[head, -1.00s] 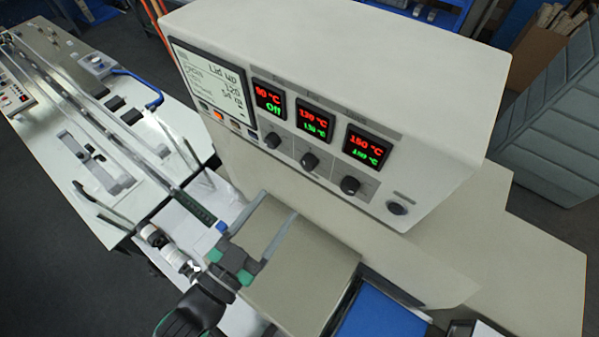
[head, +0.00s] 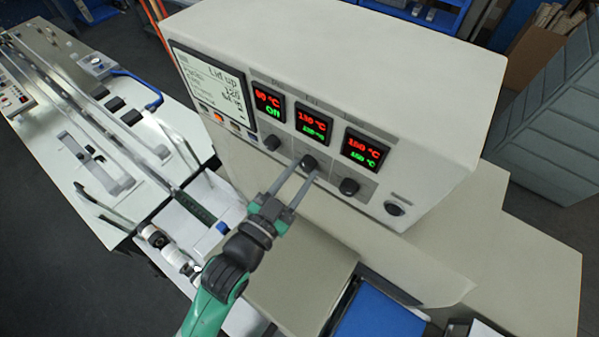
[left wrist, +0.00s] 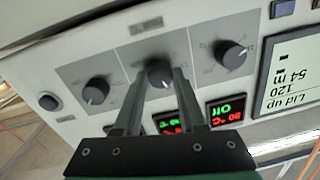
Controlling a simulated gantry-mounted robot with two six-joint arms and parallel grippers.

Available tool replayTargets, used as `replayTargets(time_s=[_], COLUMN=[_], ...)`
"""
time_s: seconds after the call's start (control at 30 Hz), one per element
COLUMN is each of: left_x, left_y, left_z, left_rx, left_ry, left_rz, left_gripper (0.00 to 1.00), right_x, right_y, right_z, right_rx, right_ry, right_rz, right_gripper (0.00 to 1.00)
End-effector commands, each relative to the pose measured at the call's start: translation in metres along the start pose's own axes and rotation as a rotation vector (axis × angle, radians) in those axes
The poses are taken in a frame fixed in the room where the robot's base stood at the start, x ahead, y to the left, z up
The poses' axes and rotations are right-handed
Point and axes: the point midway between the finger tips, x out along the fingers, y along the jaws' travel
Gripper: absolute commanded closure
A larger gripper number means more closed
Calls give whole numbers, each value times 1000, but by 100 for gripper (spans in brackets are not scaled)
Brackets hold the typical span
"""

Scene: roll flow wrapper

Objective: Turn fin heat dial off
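Three black dials sit in a row on the machine's control panel: a left dial (head: 272,142), a middle dial (head: 309,162) and a right dial (head: 349,186). Their labels are too small to read, so I cannot tell which is fin heat. The display above the left dial reads Off in green; the middle (head: 312,123) and right (head: 363,149) displays show temperatures. My left gripper (head: 307,169) is open, with its fingertips at the middle dial. In the left wrist view the fingertips (left wrist: 160,76) flank the middle dial (left wrist: 159,71); I cannot tell whether they touch it. My right gripper is not in view.
A round black knob (head: 395,208) is at the panel's right end. A large screen (head: 210,82) with buttons below is at its left. A beige cover (head: 290,275) and a blue surface (head: 380,312) lie below the panel. A conveyor table stands at left.

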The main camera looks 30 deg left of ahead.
Motion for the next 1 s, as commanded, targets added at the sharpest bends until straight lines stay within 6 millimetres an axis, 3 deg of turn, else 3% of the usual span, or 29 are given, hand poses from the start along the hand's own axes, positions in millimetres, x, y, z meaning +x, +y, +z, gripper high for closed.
replayTargets(time_s=[0.03, 0.2, 0.63, 1.0], left_x=[0, 0, 0, 0], left_y=[0, 0, 0, 0], left_z=[0, 0, -1, -2], left_rx=[0, 0, -47, -297], left_ry=[0, 0, -3, -19], left_rz=[0, 0, 0, 3], left_gripper=[71, 100, 100, 100], right_x=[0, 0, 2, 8], right_y=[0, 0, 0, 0], right_z=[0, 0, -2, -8], right_rx=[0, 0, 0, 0], right_ry=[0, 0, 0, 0], right_rz=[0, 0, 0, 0], right_gripper=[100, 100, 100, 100])
